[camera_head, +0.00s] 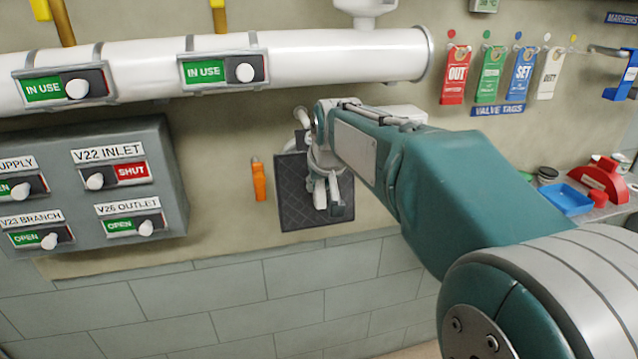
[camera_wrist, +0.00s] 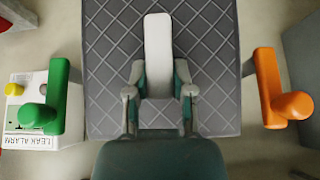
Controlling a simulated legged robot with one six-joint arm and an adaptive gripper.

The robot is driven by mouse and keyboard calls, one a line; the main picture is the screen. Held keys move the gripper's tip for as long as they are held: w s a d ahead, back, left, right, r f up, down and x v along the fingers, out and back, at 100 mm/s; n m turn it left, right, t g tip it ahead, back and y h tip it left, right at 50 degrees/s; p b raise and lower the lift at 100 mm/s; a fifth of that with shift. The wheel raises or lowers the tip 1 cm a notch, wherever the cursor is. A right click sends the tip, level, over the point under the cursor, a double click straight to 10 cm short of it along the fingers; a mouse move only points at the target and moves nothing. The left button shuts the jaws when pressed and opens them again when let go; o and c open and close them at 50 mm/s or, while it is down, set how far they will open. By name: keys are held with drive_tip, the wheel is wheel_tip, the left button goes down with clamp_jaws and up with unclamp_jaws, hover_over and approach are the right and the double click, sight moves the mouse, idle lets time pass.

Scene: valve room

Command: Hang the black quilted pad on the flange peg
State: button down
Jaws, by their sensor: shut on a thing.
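The black quilted pad (camera_head: 290,190) is upright, close to the wall under the white pipe. In the wrist view the pad (camera_wrist: 105,60) fills the middle, with a pale strip (camera_wrist: 158,50) in front of it. My gripper (camera_head: 333,207) is in front of the pad and covers its right part. In the wrist view its fingers (camera_wrist: 160,93) are shut around the lower end of the pale strip. A pale bent fitting (camera_head: 301,117) shows just above the pad, possibly the flange peg. My wrist hides part of it, and I cannot tell whether the pad touches it.
An orange handle (camera_head: 258,180) is left of the pad. A green handle (camera_wrist: 57,95) and the leak alarm box (camera_wrist: 30,115) are on its other side. A grey valve panel (camera_head: 120,190) stands out at left. Valve tags (camera_head: 490,75) hang at upper right.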

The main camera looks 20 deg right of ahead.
drive_tip(key=shift+c, duration=2)
unclamp_jaws()
drive_tip(key=v, duration=1.2)
drive_tip(key=s+f, duration=1.7)
drive_tip(key=s, duration=0.5)
drive_tip(key=shift+f+g, duration=0.25)
drive_tip(key=shift+g, duration=0.15)
drive_tip(key=shift+a, duration=0.1)
